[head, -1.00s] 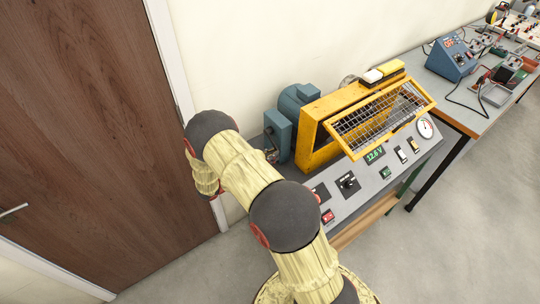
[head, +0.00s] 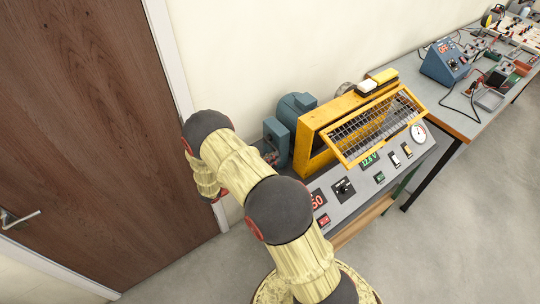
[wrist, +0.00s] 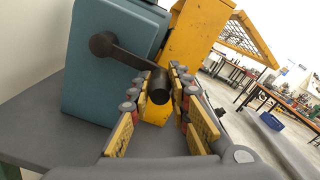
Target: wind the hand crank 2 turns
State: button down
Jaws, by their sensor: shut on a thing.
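The hand crank (wrist: 128,58) is a dark arm on the side of a blue box (wrist: 112,25) in the wrist view. Its hub is at the upper left and its dark knob (wrist: 158,84) is at the lower right end. My gripper (wrist: 171,88) is closed around the knob, with its yellow-padded fingers on either side. The blue machine (head: 292,112) shows beside the yellow guarded housing (head: 310,140).
The grey control panel (head: 370,190) has switches, a red display (head: 317,201) and a green display (head: 369,160). The mesh guard (head: 380,125) juts forward above it. A wooden door (head: 80,120) stands at the left. A bench (head: 465,110) with instruments stands at the right.

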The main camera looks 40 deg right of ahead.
jog(key=r+n+p, duration=0.2)
jog(key=n+p, duration=0.1)
jog(key=r+n+p, duration=0.1)
jog(key=r, duration=0.1)
jog(key=shift+w+n, duration=0.3)
jog(key=shift+w, duration=0.05)
jog(key=w+r+n+p, duration=0.5)
jog(key=w+n, duration=0.3)
jog(key=n, duration=0.4)
jog(key=shift+d+r+p, duration=0.15)
jog(key=shift+d+p, duration=0.05)
jog(key=shift+p, duration=0.35)
jog(key=c, duration=1.6)
grip_release()
jog(key=shift+c, duration=0.2)
jog(key=shift+a, duration=0.1)
jog(key=a, duration=1.1)
jog(key=shift+w+a, duration=0.35)
jog(key=shift+a, duration=0.05)
